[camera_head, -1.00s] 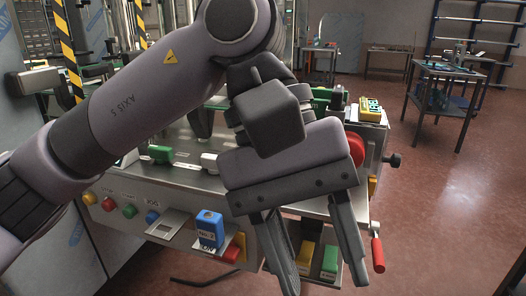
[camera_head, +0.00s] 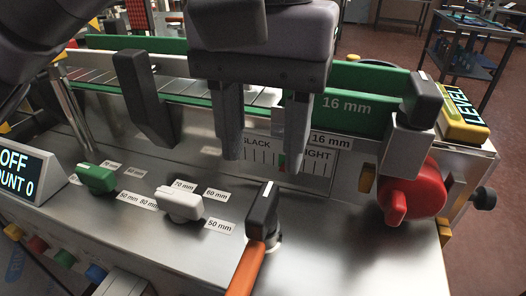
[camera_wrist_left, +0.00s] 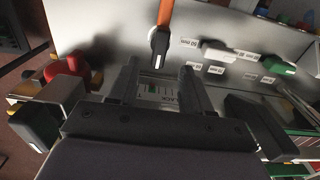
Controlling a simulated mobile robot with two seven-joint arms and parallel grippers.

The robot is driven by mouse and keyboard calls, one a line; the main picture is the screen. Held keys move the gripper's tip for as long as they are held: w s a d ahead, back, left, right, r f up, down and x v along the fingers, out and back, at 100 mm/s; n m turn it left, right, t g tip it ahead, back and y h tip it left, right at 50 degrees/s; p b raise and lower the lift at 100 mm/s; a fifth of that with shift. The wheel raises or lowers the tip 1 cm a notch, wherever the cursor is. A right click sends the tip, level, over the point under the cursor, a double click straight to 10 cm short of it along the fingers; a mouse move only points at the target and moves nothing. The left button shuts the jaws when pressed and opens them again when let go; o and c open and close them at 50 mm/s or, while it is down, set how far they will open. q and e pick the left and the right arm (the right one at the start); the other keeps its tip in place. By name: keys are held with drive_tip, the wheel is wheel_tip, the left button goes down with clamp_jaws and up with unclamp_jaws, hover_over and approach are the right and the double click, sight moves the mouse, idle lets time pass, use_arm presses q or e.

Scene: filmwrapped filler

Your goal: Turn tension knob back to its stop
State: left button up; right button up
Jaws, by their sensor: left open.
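My left gripper (camera_head: 261,160) is open and empty, its fingers pointing down in front of the gauge plate (camera_head: 317,172) lettered for slack and tight. The wrist view shows the plate between the fingers of the left gripper (camera_wrist_left: 160,66). A black knob with a white line (camera_head: 264,208) stands on the panel just below the fingertips, apart from them. It also shows in the wrist view as the black knob (camera_wrist_left: 158,42). An orange bar (camera_head: 246,268) runs from it toward the front. No label marks it as the tension knob. My right gripper is out of view.
A white knob (camera_head: 180,204) and a green knob (camera_head: 95,178) stand left on the panel beside millimetre labels. A red knob (camera_head: 413,192) is at the right end. A black angled piece (camera_head: 147,100) stands left of my fingers. The green-edged conveyor lies behind.

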sight(263, 201)
use_arm(q)
drive_tip(key=shift+w+f, duration=0.1)
drive_tip(key=shift+w, duration=0.05)
drive_tip(key=shift+f, duration=0.35)
wheel_tip(263, 201, down, 5)
drive_tip(key=shift+r+b, duration=0.1)
drive_tip(key=shift+b, duration=0.45)
drive_tip(key=shift+f, duration=0.7)
clamp_jaws()
